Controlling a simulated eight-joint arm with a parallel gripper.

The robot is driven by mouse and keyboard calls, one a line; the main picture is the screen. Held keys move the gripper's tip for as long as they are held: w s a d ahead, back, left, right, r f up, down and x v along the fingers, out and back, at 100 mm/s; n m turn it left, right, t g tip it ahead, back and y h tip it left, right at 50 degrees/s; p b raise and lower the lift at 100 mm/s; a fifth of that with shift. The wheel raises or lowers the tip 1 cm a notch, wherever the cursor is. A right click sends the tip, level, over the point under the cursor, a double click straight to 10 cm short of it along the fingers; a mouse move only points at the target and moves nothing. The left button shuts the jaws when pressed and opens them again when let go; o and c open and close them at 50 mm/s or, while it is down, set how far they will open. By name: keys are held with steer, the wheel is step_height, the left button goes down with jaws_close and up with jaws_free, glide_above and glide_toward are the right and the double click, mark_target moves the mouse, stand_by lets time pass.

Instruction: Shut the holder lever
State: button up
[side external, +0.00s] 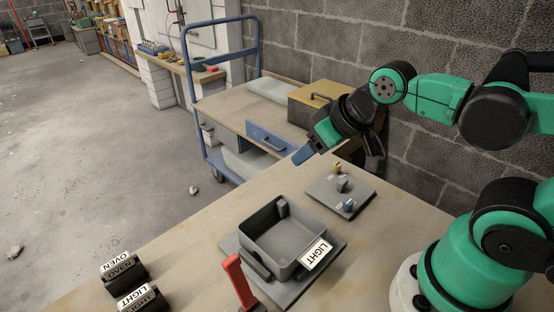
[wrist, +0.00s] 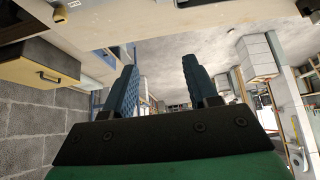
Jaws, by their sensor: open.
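My gripper (side external: 304,154) is high above the table's far side, well away from the lever and not touching anything. In the wrist view its two blue fingers (wrist: 157,82) are apart with nothing between them. The holder and lever are not visible in the wrist view.
Dark blocks labelled OVEN (side external: 123,269) and LIGHT (side external: 142,299) sit at the table's left. A grey plate (side external: 325,190) with small yellow and blue-topped posts lies behind the holder. A blue-railed cart (side external: 262,68) stands beyond the table. A block wall is behind my arm.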

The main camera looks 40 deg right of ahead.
steer(key=shift+c, duration=0.2)
step_height(320, 180, up, 4)
steer(key=g, duration=0.7)
glide_above(230, 259)
steer(key=shift+d+r, duration=0.1)
steer(key=shift+r, duration=0.1)
steer(key=shift+f, duration=3.95)
steer(key=c, duration=0.7)
